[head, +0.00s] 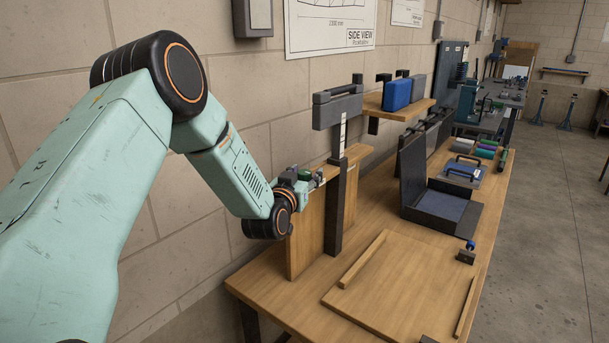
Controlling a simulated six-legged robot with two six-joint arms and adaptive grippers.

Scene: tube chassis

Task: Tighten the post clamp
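A dark upright post (340,210) stands on the wooden bench against a wooden board (304,238). A white strip (343,132) runs up its upper part, and a grey block-like head (337,112) sits at the top. I cannot make out which part is the post clamp or its handle. My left arm reaches in from the left, and its gripper (316,181) is just left of the post, around mid-height and near the board's top edge. The gripper is small and partly covered by my wrist; its fingers and any contact are unclear. My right gripper is out of view.
A flat wooden panel with raised strips (397,288) lies at the bench front. An open dark case (443,207) stands behind it. A wall shelf (398,107) carries a blue case (398,95). Open floor (548,240) lies to the right.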

